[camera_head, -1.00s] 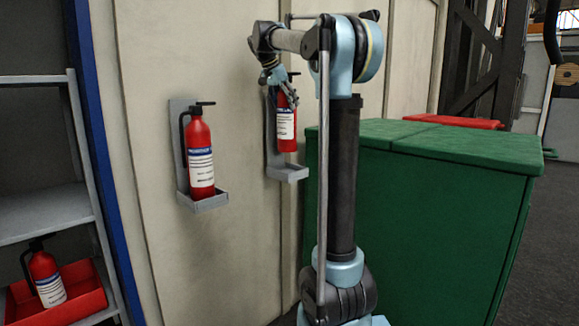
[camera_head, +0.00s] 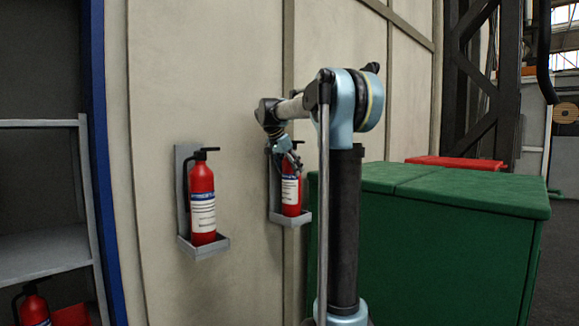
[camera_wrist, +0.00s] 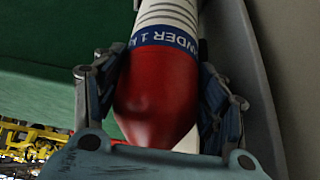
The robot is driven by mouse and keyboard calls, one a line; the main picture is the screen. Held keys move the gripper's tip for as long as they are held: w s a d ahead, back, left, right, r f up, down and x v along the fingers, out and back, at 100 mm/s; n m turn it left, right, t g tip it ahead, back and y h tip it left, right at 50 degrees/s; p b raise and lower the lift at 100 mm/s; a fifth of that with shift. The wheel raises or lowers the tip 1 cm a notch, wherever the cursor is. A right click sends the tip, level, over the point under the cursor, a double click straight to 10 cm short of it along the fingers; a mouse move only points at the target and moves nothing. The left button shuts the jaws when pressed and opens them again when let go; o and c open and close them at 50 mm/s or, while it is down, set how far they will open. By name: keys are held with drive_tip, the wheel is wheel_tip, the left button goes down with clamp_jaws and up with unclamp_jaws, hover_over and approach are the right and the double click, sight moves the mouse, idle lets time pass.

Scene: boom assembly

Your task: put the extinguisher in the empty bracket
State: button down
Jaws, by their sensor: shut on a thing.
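The held red extinguisher (camera_head: 291,193) has a white label with a blue band and stands about upright at the right wall bracket (camera_head: 291,220). Its bottom is down at the bracket's grey tray, seemingly inside the lip; the lip hides whether it touches the floor. My gripper (camera_head: 291,161) is shut around its upper part. In the wrist view the extinguisher's red shoulder and label (camera_wrist: 160,85) lie between both fingers, with the bracket's grey back plate (camera_wrist: 250,75) close on the right.
A second extinguisher (camera_head: 202,204) stands in the left bracket (camera_head: 205,248). A third (camera_head: 35,308) is by a red bin (camera_head: 72,315) at the lower left shelf (camera_head: 45,250). A green cabinet (camera_head: 430,240) stands right of my arm.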

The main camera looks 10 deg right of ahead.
drive_tip(key=shift+f, duration=0.6)
drive_tip(key=shift+c, duration=1.7)
unclamp_jaws()
drive_tip(key=v, duration=1.2)
